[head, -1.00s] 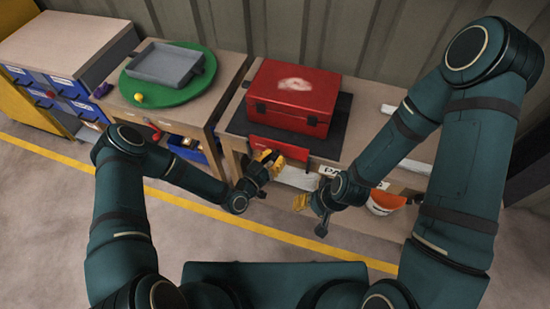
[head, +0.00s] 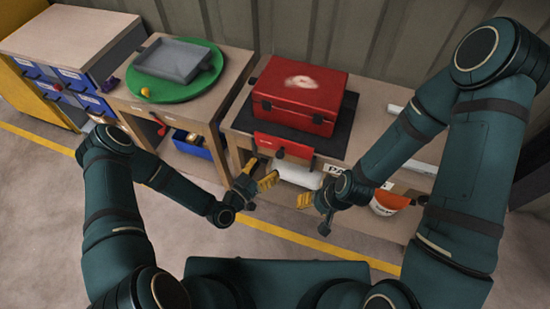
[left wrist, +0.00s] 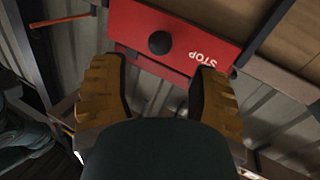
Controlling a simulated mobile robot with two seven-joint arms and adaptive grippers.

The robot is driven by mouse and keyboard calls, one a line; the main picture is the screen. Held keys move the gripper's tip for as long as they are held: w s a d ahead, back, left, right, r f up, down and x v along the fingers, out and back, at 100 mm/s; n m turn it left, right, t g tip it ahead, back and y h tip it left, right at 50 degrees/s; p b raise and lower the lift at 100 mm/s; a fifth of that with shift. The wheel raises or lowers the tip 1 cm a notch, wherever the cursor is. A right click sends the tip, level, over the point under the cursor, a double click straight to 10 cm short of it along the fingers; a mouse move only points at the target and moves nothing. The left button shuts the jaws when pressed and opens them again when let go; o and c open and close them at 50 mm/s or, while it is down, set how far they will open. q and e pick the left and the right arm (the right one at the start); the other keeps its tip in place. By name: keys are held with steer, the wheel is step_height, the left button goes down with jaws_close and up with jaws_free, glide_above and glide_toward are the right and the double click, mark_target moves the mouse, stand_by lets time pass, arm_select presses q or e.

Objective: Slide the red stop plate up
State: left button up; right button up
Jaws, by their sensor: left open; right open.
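The red stop plate (head: 294,146) stands at the front edge of the right bench, below the red toolbox, with a dark round knob (head: 280,153) on its face. In the left wrist view the plate (left wrist: 185,50) is tilted, its STOP lettering upside down, and the knob (left wrist: 159,43) lies ahead of the gap between the fingers. My left gripper (head: 261,173) is open and empty, just in front of and below the plate, apart from it. My right gripper (head: 306,202) is open and empty, lower and to the right of the plate.
The red toolbox (head: 299,98) sits on a dark mat on the right bench. A white roll (head: 297,175) lies below the plate, and an orange-and-white bucket (head: 388,203) stands to the right. The left bench holds a grey tray (head: 174,62) on a green disc (head: 150,91).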

arm_select(q)
steer(key=v, duration=0.4)
steer(key=shift+s+a, duration=0.3)
stand_by(0.3)
steer(key=s+a+r+n+g+y, duration=0.2)
steer(key=s+n+g+y, duration=0.5)
steer(key=g, duration=0.5)
steer(key=shift+s+a+n+g, duration=0.25)
steer(key=shift+s+n+g, duration=0.05)
steer(key=shift+s, duration=0.55)
